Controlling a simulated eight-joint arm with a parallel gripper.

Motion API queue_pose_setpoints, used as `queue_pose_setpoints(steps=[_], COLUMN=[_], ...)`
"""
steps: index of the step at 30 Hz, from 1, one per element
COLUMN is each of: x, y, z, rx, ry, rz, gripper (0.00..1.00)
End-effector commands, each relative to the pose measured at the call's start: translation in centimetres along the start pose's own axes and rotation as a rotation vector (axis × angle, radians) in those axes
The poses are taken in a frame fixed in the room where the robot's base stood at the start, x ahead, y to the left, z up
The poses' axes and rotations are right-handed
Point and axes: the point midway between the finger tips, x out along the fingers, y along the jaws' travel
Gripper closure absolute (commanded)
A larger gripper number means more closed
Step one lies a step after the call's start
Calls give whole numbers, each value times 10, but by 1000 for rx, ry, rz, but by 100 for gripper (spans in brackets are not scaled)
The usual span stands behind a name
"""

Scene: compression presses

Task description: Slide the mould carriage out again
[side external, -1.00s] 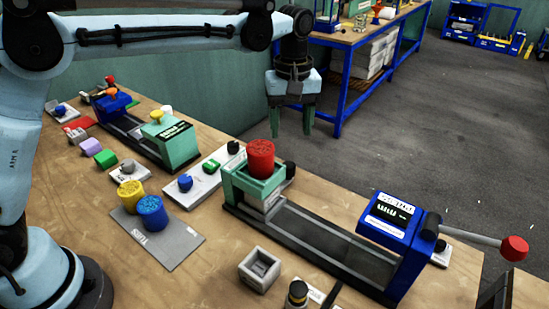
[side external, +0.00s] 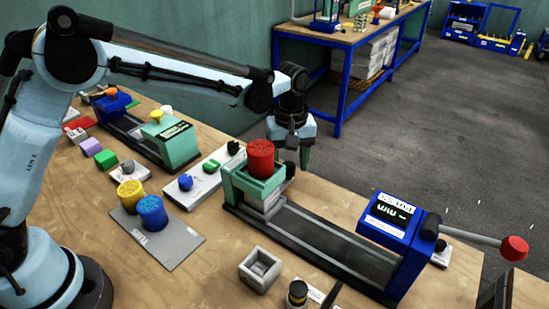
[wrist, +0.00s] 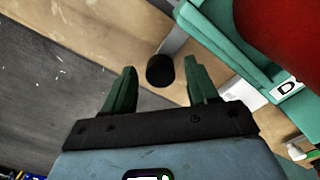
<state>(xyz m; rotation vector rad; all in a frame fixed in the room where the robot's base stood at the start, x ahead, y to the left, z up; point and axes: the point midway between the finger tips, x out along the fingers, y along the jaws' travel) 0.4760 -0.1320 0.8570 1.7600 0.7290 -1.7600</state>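The mould carriage (side external: 251,187) is a green block at the left end of its dark rail, well apart from the blue press head (side external: 393,228). A red textured cylinder (side external: 261,158) sits upright on it. In the wrist view my gripper (wrist: 160,67) is open, with a finger on each side of a round black knob (wrist: 160,70). The knob is on the carriage's far side, and I see gaps beside it. The carriage's green edge (wrist: 222,50) also shows there.
The rail (side external: 325,244) runs clear from the carriage to the press head. A lever with a red ball (side external: 514,249) sticks out right. A grey square cup (side external: 260,268) stands in front. A second press (side external: 171,143) and blue and yellow cylinders are at left.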

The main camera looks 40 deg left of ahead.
Motion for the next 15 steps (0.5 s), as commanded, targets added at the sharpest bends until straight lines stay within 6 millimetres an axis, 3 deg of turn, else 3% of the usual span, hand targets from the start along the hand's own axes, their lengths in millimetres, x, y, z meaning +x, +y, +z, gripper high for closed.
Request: queue_pose_setpoints(steps=[1,11,15], x=[0,0,0], y=[0,0,0], z=[0,0,0], rx=[0,0,0], ry=[0,0,0], rz=[0,0,0], gripper=[50,100,100])
